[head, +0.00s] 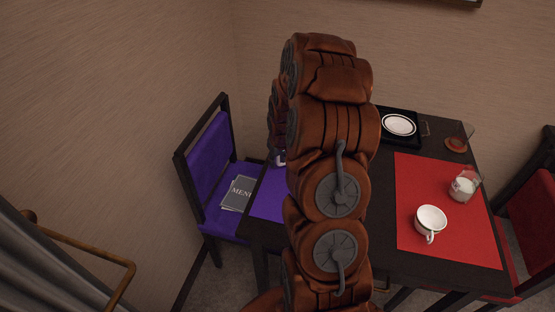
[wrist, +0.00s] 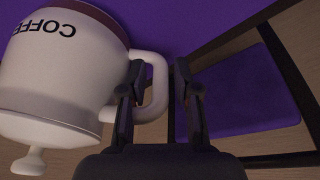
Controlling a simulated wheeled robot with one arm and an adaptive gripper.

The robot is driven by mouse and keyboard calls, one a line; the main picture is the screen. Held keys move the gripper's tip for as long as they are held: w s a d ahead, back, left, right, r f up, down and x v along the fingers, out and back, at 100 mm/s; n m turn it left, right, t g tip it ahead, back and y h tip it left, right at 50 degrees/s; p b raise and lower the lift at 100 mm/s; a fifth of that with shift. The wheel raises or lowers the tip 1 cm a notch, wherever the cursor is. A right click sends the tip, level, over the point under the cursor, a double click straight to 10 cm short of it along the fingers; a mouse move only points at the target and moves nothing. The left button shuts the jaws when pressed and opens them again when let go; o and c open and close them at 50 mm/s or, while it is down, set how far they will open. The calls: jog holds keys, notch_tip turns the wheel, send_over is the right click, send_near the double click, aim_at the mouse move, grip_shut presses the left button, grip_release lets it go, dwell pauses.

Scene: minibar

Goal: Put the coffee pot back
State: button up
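The white coffee pot (wrist: 62,75) fills the left of the wrist view. It appears upside down there, with COFFEE lettering, a dark red band at its base and a lid knob at lower left. Its base is against a purple surface. Its handle (wrist: 158,90) lies between the fingers of my gripper (wrist: 160,75), one finger inside the loop and one outside. The fingers are apart, with small gaps beside the handle. In the head view my arm hides the gripper and most of the pot; a small white piece (head: 280,158) shows beside the arm.
The dark table (head: 385,180) carries a purple mat (head: 268,197) and a red mat (head: 415,180). A purple chair (head: 210,160) holds a menu (head: 239,192).

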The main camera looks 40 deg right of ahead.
jog(key=shift+r, duration=0.25)
jog(key=b+v, duration=0.3)
jog(key=v, duration=0.8)
jog(key=shift+r, duration=0.35)
jog(key=s+a+r+n+g+y, duration=0.1)
jog(key=s+a+r, duration=0.1)
jog(key=s+a, duration=0.5)
jog(key=s+a+r+g, duration=0.1)
jog(key=s+a+r, duration=0.2)
jog(key=a, duration=0.8)
jog(key=s+a+g, duration=0.1)
jog(key=s+a, duration=0.4)
jog(key=s, duration=0.4)
jog(key=s+a+g, duration=0.1)
jog(key=s+a, duration=0.3)
jog(key=s, duration=0.6)
jog(key=shift+s+a+r+n+g, duration=0.15)
jog(key=shift+s+a+n+g, duration=0.1)
jog(key=shift+a+n+g, duration=0.15)
jog(key=shift+r+p, duration=0.35)
jog(key=shift+r, duration=0.15)
